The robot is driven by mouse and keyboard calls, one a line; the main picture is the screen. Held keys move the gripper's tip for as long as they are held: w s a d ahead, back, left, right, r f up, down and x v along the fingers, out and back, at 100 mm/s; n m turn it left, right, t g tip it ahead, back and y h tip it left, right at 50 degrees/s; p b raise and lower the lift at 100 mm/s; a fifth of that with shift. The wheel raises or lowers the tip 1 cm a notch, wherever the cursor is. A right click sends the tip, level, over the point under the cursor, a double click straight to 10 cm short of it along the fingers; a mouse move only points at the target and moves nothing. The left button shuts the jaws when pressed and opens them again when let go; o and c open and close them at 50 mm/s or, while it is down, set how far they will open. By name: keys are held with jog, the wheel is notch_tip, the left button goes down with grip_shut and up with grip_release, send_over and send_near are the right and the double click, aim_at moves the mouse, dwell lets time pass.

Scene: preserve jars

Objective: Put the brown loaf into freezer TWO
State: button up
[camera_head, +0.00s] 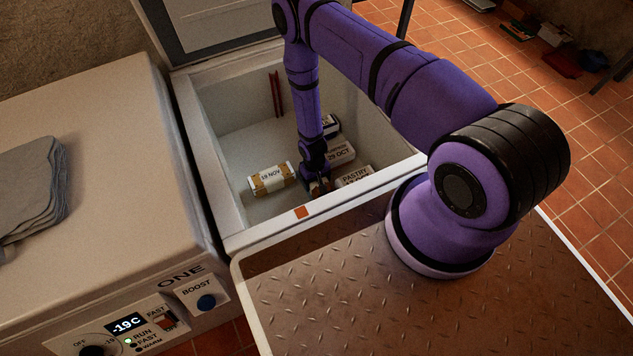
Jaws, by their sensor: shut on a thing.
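My arm reaches down into an open white chest freezer (212,150). My gripper (319,182) is low inside it, near the front wall, shut on a small brown thing (322,188). This looks like the brown loaf, but the fingers and the freezer's front rim hide most of it. I cannot tell whether it touches the floor of the freezer. No number shows on the open freezer; an orange square (302,212) marks its front rim. The closed freezer (90,110) at left bears the word ONE on its front.
Inside the open freezer, a pack marked 19 NOV (271,179) lies left of my gripper. A pack marked 29 OCT (341,153) and a PASTRY pack (355,175) lie close at right. The raised lid (220,25) stands behind. Grey cloths (35,185) lie on freezer ONE.

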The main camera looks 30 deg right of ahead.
jog(key=shift+f, duration=0.4)
jog(key=shift+f, duration=0.1)
jog(key=o, duration=1.1)
jog(key=r, duration=0.4)
jog(key=w+r, duration=0.1)
jog(key=r, duration=0.7)
jog(key=shift+w, duration=0.35)
jog(key=shift+r, duration=0.1)
